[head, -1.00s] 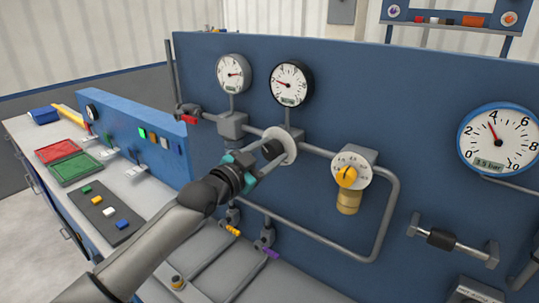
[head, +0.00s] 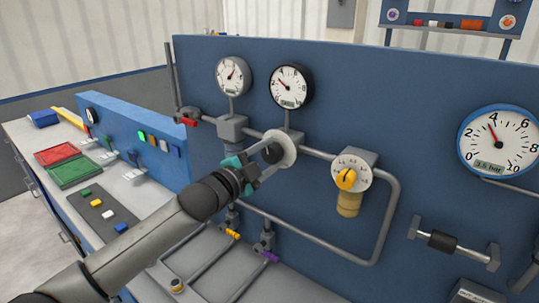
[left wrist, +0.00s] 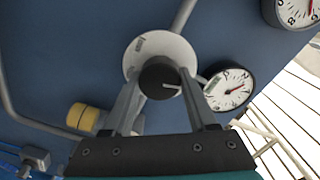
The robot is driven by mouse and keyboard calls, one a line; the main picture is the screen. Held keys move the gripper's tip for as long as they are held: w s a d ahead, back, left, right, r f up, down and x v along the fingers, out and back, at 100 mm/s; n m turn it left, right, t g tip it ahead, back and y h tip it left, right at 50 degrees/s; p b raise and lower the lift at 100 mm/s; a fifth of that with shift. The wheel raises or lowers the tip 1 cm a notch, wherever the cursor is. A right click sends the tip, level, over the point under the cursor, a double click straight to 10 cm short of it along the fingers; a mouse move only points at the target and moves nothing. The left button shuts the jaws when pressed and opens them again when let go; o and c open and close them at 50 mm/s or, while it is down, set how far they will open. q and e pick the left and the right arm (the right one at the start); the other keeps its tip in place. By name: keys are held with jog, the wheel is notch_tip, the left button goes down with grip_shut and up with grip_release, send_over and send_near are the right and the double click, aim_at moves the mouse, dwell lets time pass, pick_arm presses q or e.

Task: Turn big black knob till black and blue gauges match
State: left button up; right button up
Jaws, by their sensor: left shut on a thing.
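The big black knob (head: 271,152) sits on a round white dial plate (head: 287,147) on the blue panel. My left gripper (head: 262,163) is shut on the knob, its fingers on either side of it. In the left wrist view the knob (left wrist: 160,85) lies between both fingertips. The black-rimmed gauge (head: 291,87) is above the knob, its needle pointing up and left. The blue-rimmed gauge (head: 499,140) is at the right, its needle a little short of 4. Its small digital readout is around 3.5 bar, hard to read exactly. My right gripper is not in view.
A yellow knob (head: 347,178) on a white dial is to the right. Grey pipes (head: 320,242) run around the knob. A side bench with red and green trays (head: 73,172) stands at the left.

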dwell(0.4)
pick_arm(q)
jog(key=o, duration=1.4)
jog(key=shift+c, duration=0.2)
jog(key=b+v, duration=0.2)
jog(key=v, duration=1.3)
jog(key=shift+s, duration=0.1)
